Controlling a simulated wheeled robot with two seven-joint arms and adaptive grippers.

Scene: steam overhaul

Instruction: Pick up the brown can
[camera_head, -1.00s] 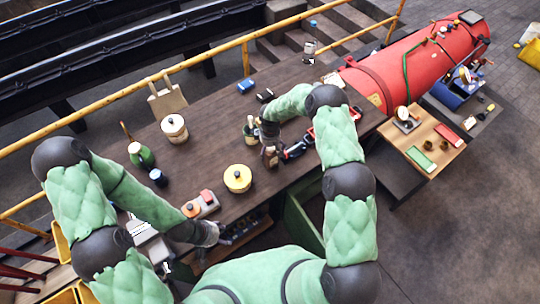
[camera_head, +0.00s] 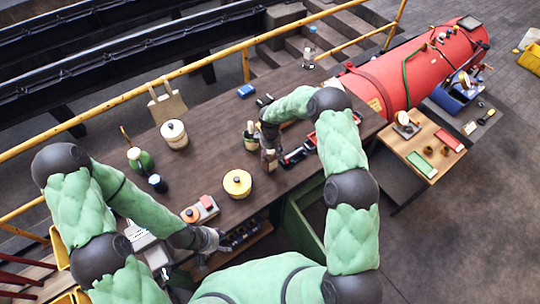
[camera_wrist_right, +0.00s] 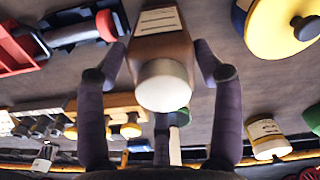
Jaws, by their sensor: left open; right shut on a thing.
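The brown can (camera_head: 269,160) stands upright-looking at the middle of the dark workbench, partly covered by my right gripper (camera_head: 268,146). In the right wrist view the brown can (camera_wrist_right: 160,45) has a pale round end and a printed label, and sits between the two fingers of my right gripper (camera_wrist_right: 160,64), which is shut on it. I cannot tell whether the can is clear of the bench. My left gripper (camera_head: 213,240) is open and empty near the bench's front edge.
A white lidded pot (camera_head: 174,135) stands further left.

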